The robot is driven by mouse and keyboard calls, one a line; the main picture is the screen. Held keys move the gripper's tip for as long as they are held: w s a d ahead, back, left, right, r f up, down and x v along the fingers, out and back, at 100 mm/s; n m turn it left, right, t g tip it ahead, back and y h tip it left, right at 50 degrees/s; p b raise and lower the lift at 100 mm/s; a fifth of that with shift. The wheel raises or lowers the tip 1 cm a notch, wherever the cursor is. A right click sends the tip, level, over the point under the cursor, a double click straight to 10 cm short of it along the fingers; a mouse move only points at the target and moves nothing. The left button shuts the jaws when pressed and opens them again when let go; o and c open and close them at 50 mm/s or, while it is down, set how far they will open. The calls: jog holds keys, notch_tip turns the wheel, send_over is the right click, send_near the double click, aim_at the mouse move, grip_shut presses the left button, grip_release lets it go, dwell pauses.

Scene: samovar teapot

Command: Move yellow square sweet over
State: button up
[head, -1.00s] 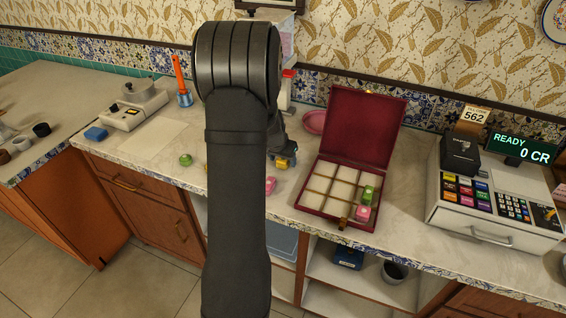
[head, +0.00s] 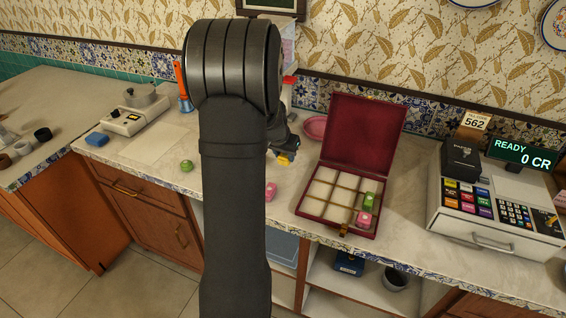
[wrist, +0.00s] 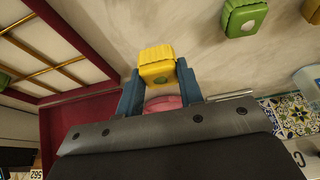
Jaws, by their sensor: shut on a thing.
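The yellow square sweet (wrist: 157,66) is held between the two blue fingers of my gripper (wrist: 159,82) in the wrist view. In the head view my gripper (head: 287,148) shows just right of my arm, with the yellow sweet (head: 284,159) at its tip, left of the open box. The dark red box (head: 309,207) has its lid up and is divided into compartments. A green sweet (head: 369,200) and a pink sweet (head: 364,218) lie in it at the right front. The box also shows at the left of the wrist view (wrist: 86,100).
A loose pink sweet (head: 271,191) and a green sweet (head: 186,166) lie on the counter. A pink dish (head: 315,127) sits behind the box's left side. A cash register (head: 490,205) stands to the right. My arm hides part of the counter.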

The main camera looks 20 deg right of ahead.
jog(key=s+d+r, duration=0.6)
jog(key=s, duration=0.4)
jog(key=s+d+r, duration=0.1)
jog(key=s+d, duration=1.6)
jog(key=s, duration=0.2)
jog(key=w+f, duration=0.2)
jog(key=w, duration=0.1)
jog(key=w+f, duration=0.2)
jog(key=w, duration=0.2)
jog(key=w+f, duration=0.3)
jog(key=w, duration=0.1)
jog(key=shift+w+a, duration=0.1)
jog(key=shift+w, duration=0.05)
jog(key=shift+f, duration=1.95)
jog(key=shift+f, duration=0.15)
jog(key=o, duration=0.7)
